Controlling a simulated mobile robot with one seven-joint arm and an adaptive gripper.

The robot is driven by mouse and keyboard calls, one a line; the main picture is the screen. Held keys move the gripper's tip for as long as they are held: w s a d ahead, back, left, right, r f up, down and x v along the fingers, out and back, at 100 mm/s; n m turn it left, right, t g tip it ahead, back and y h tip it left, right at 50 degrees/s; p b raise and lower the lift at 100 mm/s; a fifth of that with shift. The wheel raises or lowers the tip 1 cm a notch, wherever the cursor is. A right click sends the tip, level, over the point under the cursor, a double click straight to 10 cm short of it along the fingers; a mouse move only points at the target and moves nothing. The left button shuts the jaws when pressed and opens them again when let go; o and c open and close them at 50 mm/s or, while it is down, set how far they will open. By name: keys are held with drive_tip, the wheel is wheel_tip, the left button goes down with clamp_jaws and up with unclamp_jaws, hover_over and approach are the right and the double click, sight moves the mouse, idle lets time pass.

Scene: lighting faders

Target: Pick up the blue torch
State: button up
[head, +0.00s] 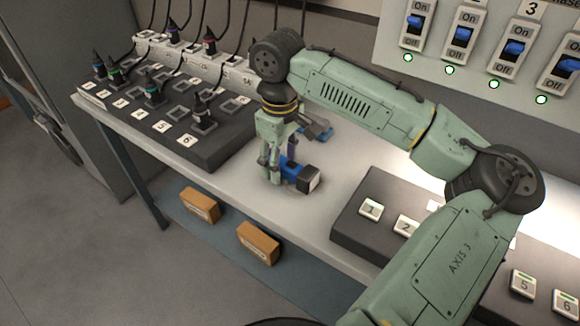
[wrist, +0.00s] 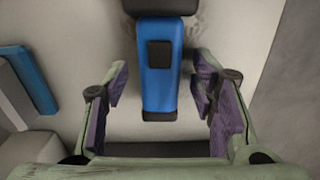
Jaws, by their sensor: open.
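The blue torch (head: 290,170) lies on the light table, its dark head (head: 309,179) towards the right front. In the wrist view the torch (wrist: 158,80) runs up the picture, with a black switch pad on its blue body and a black end cap. My gripper (head: 275,178) is low over the table at the torch's rear end. In the wrist view my gripper (wrist: 159,105) is open, with purple-lined fingers on both sides of the torch body and visible gaps between. Part of the torch is hidden behind a finger in the head view.
Another blue and grey object (head: 318,131) lies behind my gripper, and it shows in the wrist view (wrist: 36,78) at left. A dark fader panel (head: 205,150) with plugs stands left. A numbered button panel (head: 345,225) stands right. Wall switches (head: 462,37) are behind.

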drive_tip(key=shift+c, duration=0.2)
clamp_jaws()
idle(0.5)
